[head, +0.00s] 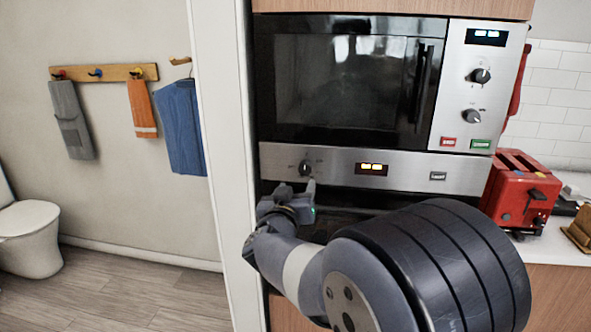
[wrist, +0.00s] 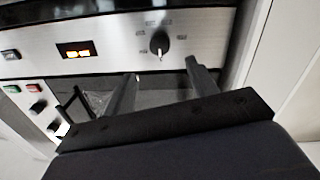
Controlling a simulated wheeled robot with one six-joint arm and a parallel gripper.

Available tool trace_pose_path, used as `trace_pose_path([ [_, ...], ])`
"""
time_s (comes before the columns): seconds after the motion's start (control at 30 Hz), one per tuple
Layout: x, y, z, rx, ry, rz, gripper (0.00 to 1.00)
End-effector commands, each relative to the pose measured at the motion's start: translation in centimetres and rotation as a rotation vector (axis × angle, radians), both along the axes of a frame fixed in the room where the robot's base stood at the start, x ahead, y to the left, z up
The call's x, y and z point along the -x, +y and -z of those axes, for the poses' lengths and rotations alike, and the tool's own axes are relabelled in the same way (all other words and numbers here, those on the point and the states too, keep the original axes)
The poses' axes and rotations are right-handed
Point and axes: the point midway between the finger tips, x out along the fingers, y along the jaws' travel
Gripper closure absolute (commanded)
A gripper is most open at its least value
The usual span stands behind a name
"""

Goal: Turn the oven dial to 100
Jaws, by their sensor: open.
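The oven dial (head: 305,168) is a dark round knob on the left of the steel oven panel (head: 412,172). The wrist view is upside down. There the dial (wrist: 159,44) has a light pointer mark at its lower edge, and the small labels around it are too blurred to read. My gripper (wrist: 162,68) is open and empty, its two fingers apart on either side of the dial's line. The fingertips appear just short of the dial, not closed on it. In the head view my gripper (head: 296,192) is just below the dial, partly hidden by my wrist.
The oven's lit display (head: 371,169) is right of the dial. A microwave (head: 345,80) with two knobs is above. A red toaster (head: 520,190) stands on the counter at right. A white door frame (head: 222,150) is close on the left.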

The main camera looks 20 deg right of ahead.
Motion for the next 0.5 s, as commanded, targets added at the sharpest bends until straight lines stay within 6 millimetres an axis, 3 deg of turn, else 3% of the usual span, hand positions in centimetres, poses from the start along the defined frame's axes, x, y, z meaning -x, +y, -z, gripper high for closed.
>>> trace_pose_path([
  [0.3,-4.9,-3.7,0.1,0.000,0.002,0.000,0.45],
  [0.5,-6.9,-5.1,0.0,0.000,0.002,-0.002,0.45],
])
